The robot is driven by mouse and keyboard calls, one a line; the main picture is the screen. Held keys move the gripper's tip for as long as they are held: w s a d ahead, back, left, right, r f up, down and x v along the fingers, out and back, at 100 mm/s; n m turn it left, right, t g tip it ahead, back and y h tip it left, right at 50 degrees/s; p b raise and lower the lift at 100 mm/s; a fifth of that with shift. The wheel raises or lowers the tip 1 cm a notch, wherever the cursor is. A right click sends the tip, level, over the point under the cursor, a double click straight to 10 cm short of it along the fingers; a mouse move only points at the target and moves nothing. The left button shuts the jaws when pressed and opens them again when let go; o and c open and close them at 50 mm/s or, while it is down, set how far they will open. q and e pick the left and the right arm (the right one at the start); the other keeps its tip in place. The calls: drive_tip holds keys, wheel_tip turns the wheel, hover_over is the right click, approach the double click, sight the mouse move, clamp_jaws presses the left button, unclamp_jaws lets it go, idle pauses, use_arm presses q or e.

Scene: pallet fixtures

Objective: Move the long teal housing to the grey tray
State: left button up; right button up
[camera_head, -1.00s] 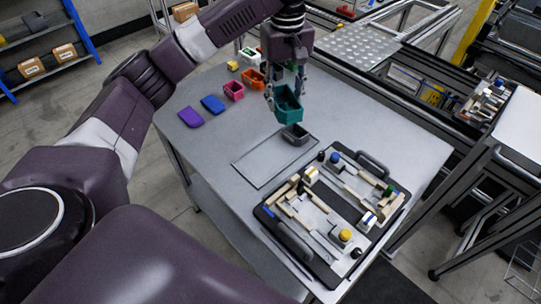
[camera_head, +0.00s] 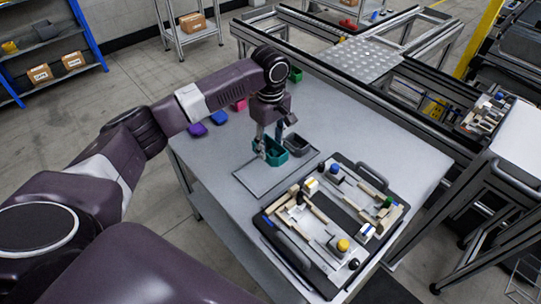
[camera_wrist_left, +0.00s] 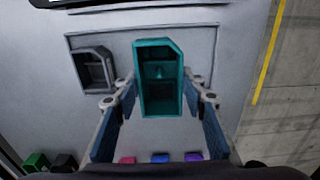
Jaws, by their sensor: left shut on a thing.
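The long teal housing (camera_head: 272,157) is an open-topped box between the fingers of my left gripper (camera_head: 269,147). In the left wrist view the housing (camera_wrist_left: 158,60) stands upright with one finger on each long side. My left gripper (camera_wrist_left: 160,90) is shut on it. My right gripper is out of view.
A dark grey housing (camera_head: 297,145) is close beside the teal one, also within the tray's rim (camera_wrist_left: 72,50). Blue (camera_head: 219,117), purple (camera_head: 197,130) and pink (camera_head: 239,105) parts lie farther back. A black fixture pallet (camera_head: 357,163) with several pieces stands nearer, to the right.

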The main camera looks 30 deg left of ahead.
sight(271, 155)
use_arm(q)
drive_tip(key=shift+f+p, duration=0.3)
drive_tip(key=shift+f, duration=2.55)
drive_tip(key=o, duration=1.2)
drive_tip(key=shift+f, duration=0.1)
drive_tip(key=shift+o, duration=0.2)
drive_tip(key=shift+w+r, duration=0.1)
drive_tip(key=shift+r, duration=0.2)
wheel_tip(271, 155, up, 12)
drive_tip(key=shift+f+b, duration=0.15)
drive_tip(key=shift+b, duration=1.1)
